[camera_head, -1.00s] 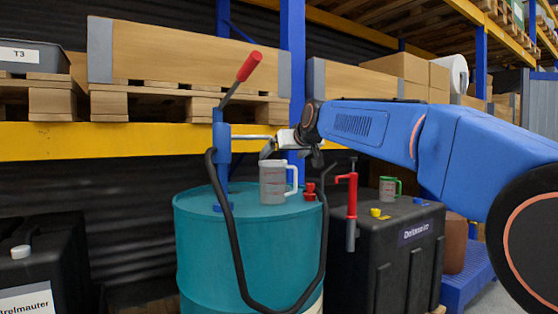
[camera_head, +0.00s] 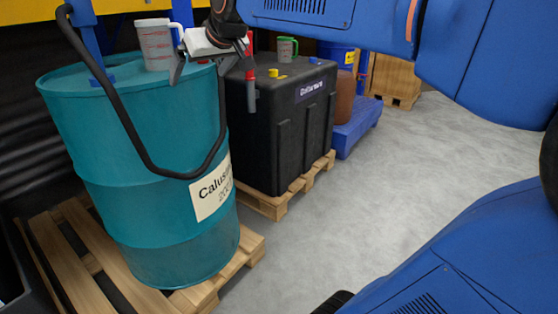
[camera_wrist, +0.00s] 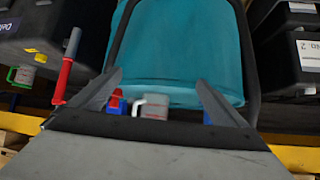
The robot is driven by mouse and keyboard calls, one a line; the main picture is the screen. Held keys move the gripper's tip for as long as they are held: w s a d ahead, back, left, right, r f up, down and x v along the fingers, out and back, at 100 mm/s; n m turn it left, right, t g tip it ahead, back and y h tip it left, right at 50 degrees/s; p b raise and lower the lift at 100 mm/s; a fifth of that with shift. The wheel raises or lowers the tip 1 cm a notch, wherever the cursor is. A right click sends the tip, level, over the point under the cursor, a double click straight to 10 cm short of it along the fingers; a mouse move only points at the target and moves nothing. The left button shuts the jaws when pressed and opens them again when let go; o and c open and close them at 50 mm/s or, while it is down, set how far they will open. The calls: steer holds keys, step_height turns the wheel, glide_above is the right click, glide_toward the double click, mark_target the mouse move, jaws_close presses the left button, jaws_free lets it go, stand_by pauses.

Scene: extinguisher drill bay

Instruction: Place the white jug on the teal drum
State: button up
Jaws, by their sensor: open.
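My gripper (camera_head: 209,64) is open and empty, to the right of the jug by the drum's rim. In the wrist view the jug (camera_wrist: 154,106) shows in the gap between the open fingers (camera_wrist: 160,80), with the drum (camera_wrist: 180,50) beyond. No finger visibly holds it.
A black hose (camera_head: 128,140) loops down the drum's front. The drum stands on a wooden pallet (camera_head: 250,244). A black container (camera_head: 290,115) to the right carries a green-handled cup (camera_head: 287,49) and a yellow piece (camera_head: 274,73). Grey floor (camera_head: 420,150) is free at right.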

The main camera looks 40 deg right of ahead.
steer(key=s+d+f+g, duration=0.1)
steer(key=s+f+g, duration=0.1)
steer(key=s+f, duration=1.2)
steer(key=s+d+f+m+g+h, duration=0.1)
steer(key=s+d+f+g, duration=0.1)
steer(key=s+f, duration=1.2)
steer(key=shift+s+d+f+g, duration=0.15)
steer(key=shift+s+f+g, duration=0.2)
steer(key=shift+s+g, duration=0.35)
